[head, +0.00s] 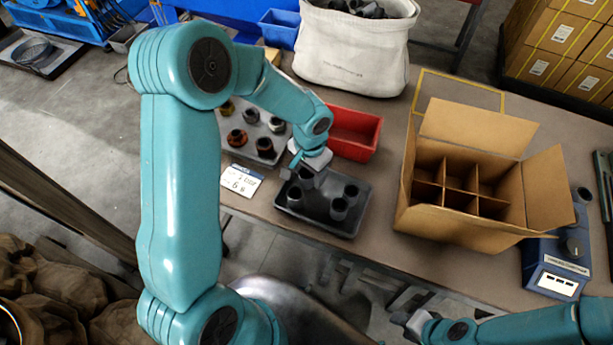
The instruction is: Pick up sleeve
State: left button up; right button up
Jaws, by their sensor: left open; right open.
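Several dark grey cylindrical sleeves stand in a black tray (340,230) on the table. One sleeve (295,197) is at the tray's left, and two more, a front one (338,208) and a back one (351,191), are toward the right. My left gripper (302,176) is open above the tray's back left, close to the left sleeve. The gripper hides part of that area, and I cannot tell whether it touches a sleeve. My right gripper (408,322) is open and empty at the bottom edge, in front of the table and away from the tray.
A grey tray (240,152) of rusty and metal parts lies left of the black tray. A red bin (355,133) stands behind it. A divided cardboard box (455,225), a blue device (560,262) and a white sack (352,50) also occupy the table.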

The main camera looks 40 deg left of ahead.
pick_arm(q)
jog(key=shift+w, duration=0.1)
jog(key=c, duration=0.9)
grip_shut()
jog(key=shift+r, duration=0.1)
